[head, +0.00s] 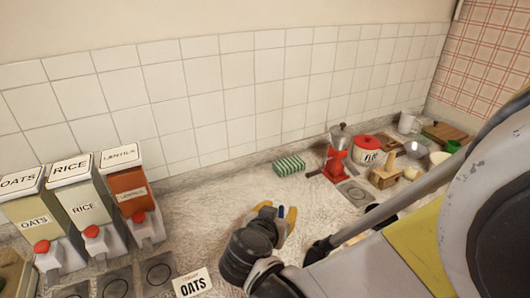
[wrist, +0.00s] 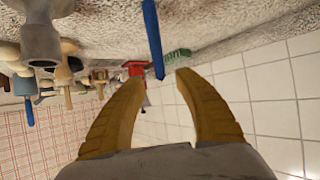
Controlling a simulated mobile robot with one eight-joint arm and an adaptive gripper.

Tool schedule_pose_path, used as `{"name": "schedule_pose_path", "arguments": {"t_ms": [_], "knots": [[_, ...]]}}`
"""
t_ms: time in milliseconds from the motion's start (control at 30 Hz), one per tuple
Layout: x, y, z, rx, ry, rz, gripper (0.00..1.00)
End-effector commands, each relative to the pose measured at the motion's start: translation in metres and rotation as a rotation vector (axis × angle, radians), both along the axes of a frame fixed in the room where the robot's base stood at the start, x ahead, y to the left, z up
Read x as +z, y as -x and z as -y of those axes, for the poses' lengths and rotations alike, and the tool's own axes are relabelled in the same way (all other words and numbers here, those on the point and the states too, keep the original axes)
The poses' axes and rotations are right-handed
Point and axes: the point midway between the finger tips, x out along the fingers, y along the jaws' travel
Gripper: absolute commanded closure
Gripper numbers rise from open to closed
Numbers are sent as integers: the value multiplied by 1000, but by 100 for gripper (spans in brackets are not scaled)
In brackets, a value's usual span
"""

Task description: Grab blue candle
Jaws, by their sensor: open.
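The blue candle is a thin blue stick (wrist: 152,38) in the wrist view, running from the top edge down to a point level with my fingertips. Its lower end shows between the tips, and I cannot tell whether it touches them. In the head view only a small blue bit (head: 281,212) shows by the fingers. My gripper (head: 278,211) is open above the counter, with its yellow fingers spread apart; it also shows in the wrist view (wrist: 160,80). Much of the candle is hidden in the head view by my gripper.
Oats, rice and lentil dispensers (head: 84,205) stand at left, with an OATS card (head: 192,284) in front. The counter around my gripper is mostly clear.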

Motion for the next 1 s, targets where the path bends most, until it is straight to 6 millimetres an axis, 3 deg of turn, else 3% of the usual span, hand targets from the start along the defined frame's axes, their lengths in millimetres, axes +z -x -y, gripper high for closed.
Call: {"name": "schedule_pose_path", "arguments": {"t_ms": [200,467,600,1000], "knots": [[-15,-23,9,-2,1,-1,61],[-14,-24,9,0,0,-1,63],[-14,-24,9,0,0,-1,100],[-14,-24,9,0,0,-1,100]]}}
